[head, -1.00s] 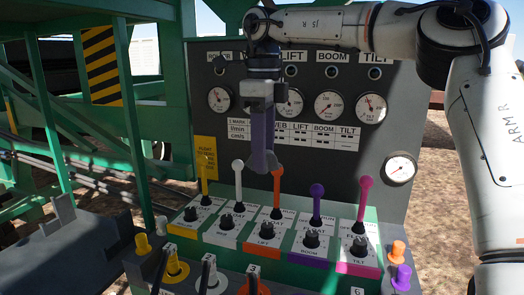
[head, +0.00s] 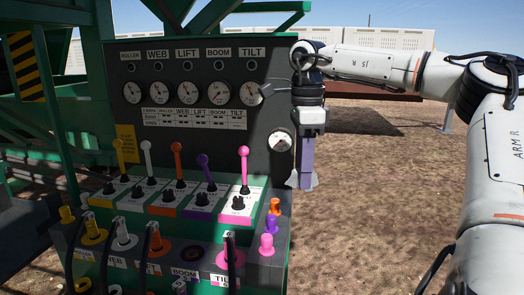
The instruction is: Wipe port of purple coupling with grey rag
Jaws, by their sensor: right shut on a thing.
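My right gripper (head: 305,184) hangs fingers-down at the right of the control panel, over open ground. It is shut on the grey rag (head: 317,181), whose pale edges show at both sides of the fingertips. The purple coupling (head: 192,253), labelled BOOM, is on the lower front ledge, between the orange and pink couplings. Its dark round port shows with no hose on it. The rag is apart from it, up and to the right in the picture. My left gripper is not in view.
Upright coloured levers (head: 206,168) stand above the couplings. Black hoses rise at the neighbouring couplings, including the pink one (head: 230,257). Orange, purple (head: 271,224) and pink knob-like pieces stand at the ledge's right end. A gauge (head: 280,141) is near my gripper. Ground at right is clear.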

